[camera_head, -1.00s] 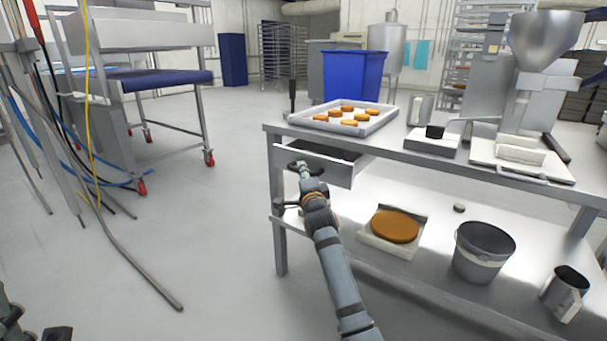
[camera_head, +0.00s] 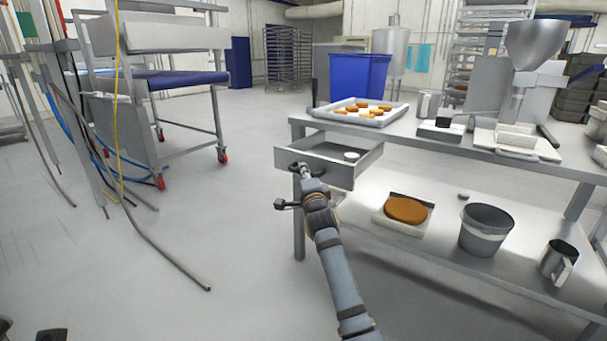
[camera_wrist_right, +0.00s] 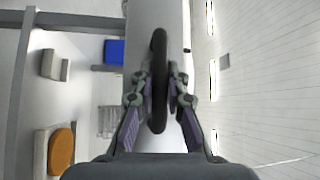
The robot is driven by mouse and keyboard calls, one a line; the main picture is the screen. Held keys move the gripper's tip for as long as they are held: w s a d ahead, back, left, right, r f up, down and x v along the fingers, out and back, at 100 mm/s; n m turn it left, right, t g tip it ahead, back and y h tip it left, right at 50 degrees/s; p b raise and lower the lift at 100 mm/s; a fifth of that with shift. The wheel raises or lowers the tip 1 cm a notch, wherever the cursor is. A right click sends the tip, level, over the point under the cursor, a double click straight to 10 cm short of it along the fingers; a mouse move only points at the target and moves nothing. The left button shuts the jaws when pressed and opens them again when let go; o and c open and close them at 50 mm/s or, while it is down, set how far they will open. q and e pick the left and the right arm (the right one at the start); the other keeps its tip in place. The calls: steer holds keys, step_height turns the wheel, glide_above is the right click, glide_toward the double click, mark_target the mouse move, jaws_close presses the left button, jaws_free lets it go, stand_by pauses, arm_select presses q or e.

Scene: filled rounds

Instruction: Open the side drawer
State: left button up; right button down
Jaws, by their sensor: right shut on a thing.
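The side drawer (camera_head: 322,175) is a grey metal box under the left end of the steel table (camera_head: 440,143). It stands pulled out, with its inside showing and a small white round thing (camera_head: 351,156) in it. My right gripper (camera_head: 298,168) is at the drawer's front. In the right wrist view, its two fingers are shut on a dark handle (camera_wrist_right: 159,80) that stands out from the pale drawer front (camera_wrist_right: 143,20). At the lower left of the head view, small dark parts show at the edge; my left gripper cannot be made out.
A tray of orange rounds (camera_head: 345,104) lies on the tabletop above the drawer. The lower shelf holds an orange disc (camera_head: 406,209), a bucket (camera_head: 486,231) and a metal jug (camera_head: 558,263). The floor left of the table is clear up to a hose (camera_head: 165,255).

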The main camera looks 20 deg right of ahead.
steer(key=c, duration=1.3)
jaws_free()
steer(key=shift+c, duration=0.2)
steer(key=s+a+f, duration=0.1)
steer(key=s, duration=1)
steer(key=shift+s+a+f, duration=0.15)
steer(key=shift+s+f, duration=0.15)
steer(key=shift+s, duration=0.1)
